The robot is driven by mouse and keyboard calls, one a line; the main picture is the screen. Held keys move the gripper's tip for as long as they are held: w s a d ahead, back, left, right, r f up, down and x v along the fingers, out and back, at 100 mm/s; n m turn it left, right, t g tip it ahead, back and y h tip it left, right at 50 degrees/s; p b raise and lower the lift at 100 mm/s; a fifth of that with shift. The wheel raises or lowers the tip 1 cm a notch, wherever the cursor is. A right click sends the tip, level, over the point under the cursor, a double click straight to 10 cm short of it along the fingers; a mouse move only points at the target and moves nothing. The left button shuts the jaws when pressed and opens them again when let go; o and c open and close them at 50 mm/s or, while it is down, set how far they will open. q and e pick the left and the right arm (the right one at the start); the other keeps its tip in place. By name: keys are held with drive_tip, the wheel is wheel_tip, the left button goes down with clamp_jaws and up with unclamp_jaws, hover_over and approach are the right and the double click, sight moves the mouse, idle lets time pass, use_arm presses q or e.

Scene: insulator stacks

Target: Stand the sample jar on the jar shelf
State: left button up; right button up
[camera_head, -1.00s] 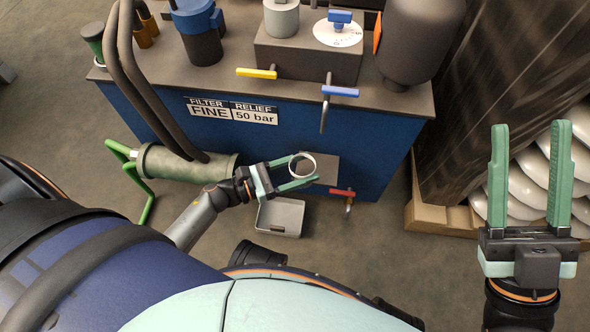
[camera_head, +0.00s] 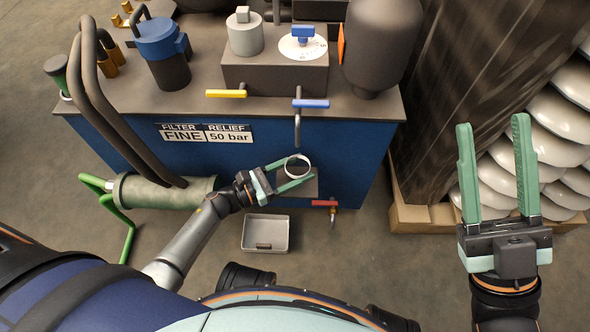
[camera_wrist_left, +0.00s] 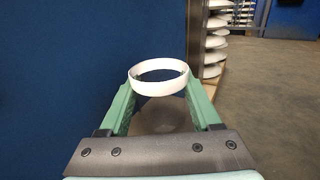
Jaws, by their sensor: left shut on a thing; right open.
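The sample jar (camera_head: 297,177) shows as a round white rim between the fingers of my left gripper (camera_head: 304,167). In the left wrist view the jar's white band (camera_wrist_left: 160,88) sits between both green fingertips, with its open top visible. Its lower body is hard to make out. The gripper is shut on the jar in front of the blue cabinet. A grey plate (camera_head: 305,187), which looks like the jar shelf, is partly hidden behind the jar and fingers. I cannot tell whether they touch. My right gripper (camera_head: 492,123) is open and empty at the right.
The blue cabinet (camera_head: 345,150) carries yellow, blue and red (camera_head: 325,203) handles near the jar. A grey tray (camera_head: 266,219) lies on the floor below. A green-grey cylinder (camera_head: 165,191) is left of the gripper. White insulator stacks (camera_head: 560,115) stand at the right.

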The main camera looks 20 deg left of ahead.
idle(0.4)
use_arm(q)
drive_tip(key=o, duration=1.4)
drive_tip(key=shift+c, duration=0.2)
drive_tip(key=shift+o, duration=0.5)
drive_tip(key=shift+w+a, duration=0.1)
drive_tip(key=p+v, duration=0.2)
drive_tip(key=v, duration=1)
drive_tip(key=shift+s, duration=0.35)
drive_tip(key=shift+r, duration=0.1)
